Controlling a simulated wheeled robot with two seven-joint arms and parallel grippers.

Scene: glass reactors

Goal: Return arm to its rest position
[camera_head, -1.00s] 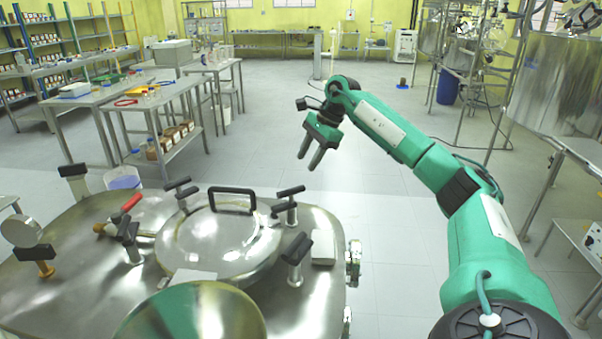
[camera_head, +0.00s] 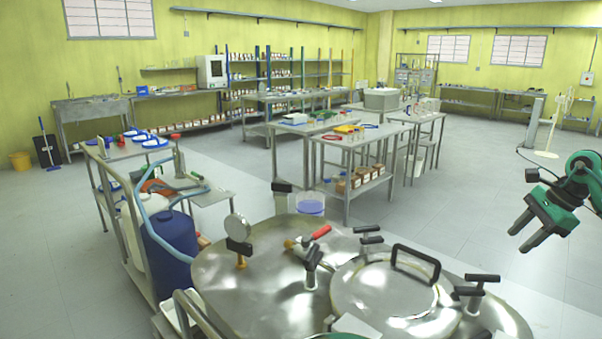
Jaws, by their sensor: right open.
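My right gripper (camera_head: 534,232) is at the right edge of the head view, in the air above the open floor. Its two dark fingers are apart and point down and left, with nothing between them. Only the green wrist end of my right arm (camera_head: 582,180) shows; the rest is outside the picture. The steel reactor vessel (camera_head: 240,290) stands in the lower middle, left of the gripper and apart from it. My left gripper does not show.
The reactor lid (camera_head: 385,295) has a black handle and clamps standing up. A trolley (camera_head: 130,265) with a blue drum (camera_head: 168,245) stands at the left. Steel tables (camera_head: 345,140) stand beyond the vessel. The floor between the tables and my gripper is clear.

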